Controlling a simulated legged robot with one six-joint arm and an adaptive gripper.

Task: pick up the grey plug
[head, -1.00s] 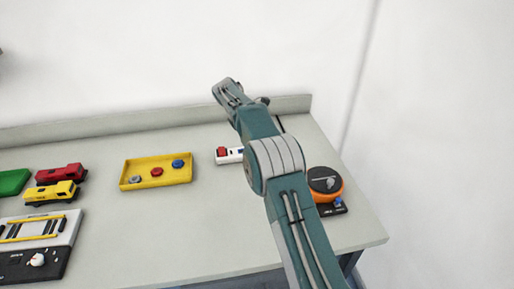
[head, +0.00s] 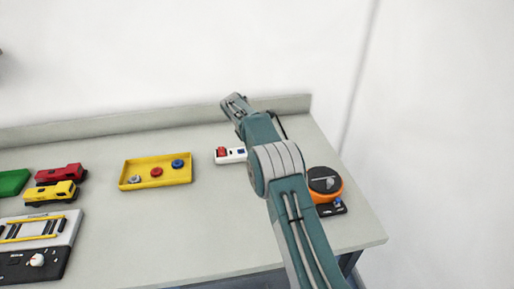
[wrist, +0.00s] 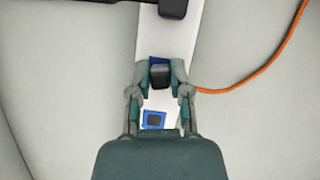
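In the wrist view the grey plug (wrist: 160,76) is a small dark grey block over a blue socket on a white power strip (wrist: 182,38). My gripper (wrist: 160,73) has one fingertip on each side of the plug, with its fingers angled inward and apparently touching it. The plug seems to be still at the strip; I cannot tell whether it is lifted. In the head view the strip (head: 238,160) shows partly, with a red part and a blue part. There my arm hides the plug, and the fingertips do not show clearly.
A second blue socket (wrist: 154,119) is nearer my gripper's base, and another dark block (wrist: 172,8) sits farther up the strip. An orange cable (wrist: 262,69) runs on the right. A yellow tray (head: 150,183) stands left; an orange and black reel (head: 325,184) stands right of my arm.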

